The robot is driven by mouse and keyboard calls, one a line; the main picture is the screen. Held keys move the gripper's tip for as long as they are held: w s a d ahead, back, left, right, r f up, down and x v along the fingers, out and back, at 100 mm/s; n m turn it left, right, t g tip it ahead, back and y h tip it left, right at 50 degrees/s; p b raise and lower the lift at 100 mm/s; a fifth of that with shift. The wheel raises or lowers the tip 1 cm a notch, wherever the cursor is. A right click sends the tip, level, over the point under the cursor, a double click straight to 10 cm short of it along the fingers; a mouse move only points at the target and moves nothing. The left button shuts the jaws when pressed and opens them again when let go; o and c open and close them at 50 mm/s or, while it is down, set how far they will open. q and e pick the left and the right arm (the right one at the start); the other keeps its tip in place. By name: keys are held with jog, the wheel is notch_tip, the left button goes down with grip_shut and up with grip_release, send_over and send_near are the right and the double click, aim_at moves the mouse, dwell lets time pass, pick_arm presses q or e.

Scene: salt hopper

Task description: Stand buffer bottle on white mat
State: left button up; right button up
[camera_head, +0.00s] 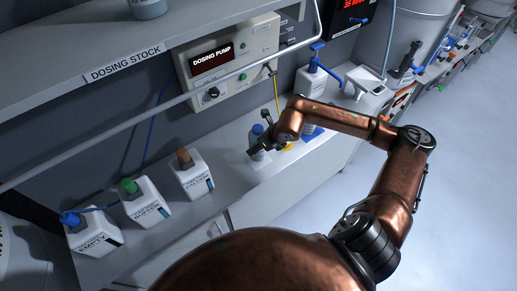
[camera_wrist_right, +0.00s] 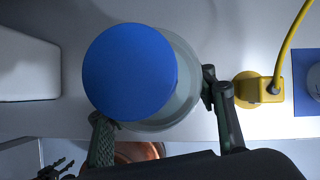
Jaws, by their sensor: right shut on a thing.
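The buffer bottle (camera_head: 258,153) has a blue cap and a pale, translucent body. In the right wrist view the blue cap (camera_wrist_right: 130,72) is seen from above. My right gripper (camera_head: 264,142) is shut on the bottle, with one finger on each side in the wrist view (camera_wrist_right: 157,105). The bottle looks upright, at or just above the pale counter; whether its base touches is unclear. I cannot make out the white mat's edges against the counter. A small dark jaw-like shape (camera_wrist_right: 52,170) at the wrist view's lower left may be my left gripper; its opening is unclear.
Three white containers (camera_head: 145,202) stand left on the counter. Right of the bottle are a yellow fitting with a tube (camera_wrist_right: 258,87) and a blue mat (camera_wrist_right: 304,80). A pump-top bottle (camera_head: 312,78) stands behind. The dosing pump (camera_head: 228,60) is above on the wall.

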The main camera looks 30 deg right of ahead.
jog(key=shift+w+f+p, duration=0.1)
jog(key=shift+f+p, duration=0.25)
jog(key=shift+f, duration=1.2)
jog(key=shift+f, duration=0.2)
jog(key=o, duration=1.7)
jog(key=shift+c, duration=0.2)
jog(key=shift+r, duration=0.3)
jog(key=b+v, duration=0.1)
jog(key=v, duration=1)
jog(key=shift+s+r, duration=0.3)
jog(key=shift+d, duration=0.1)
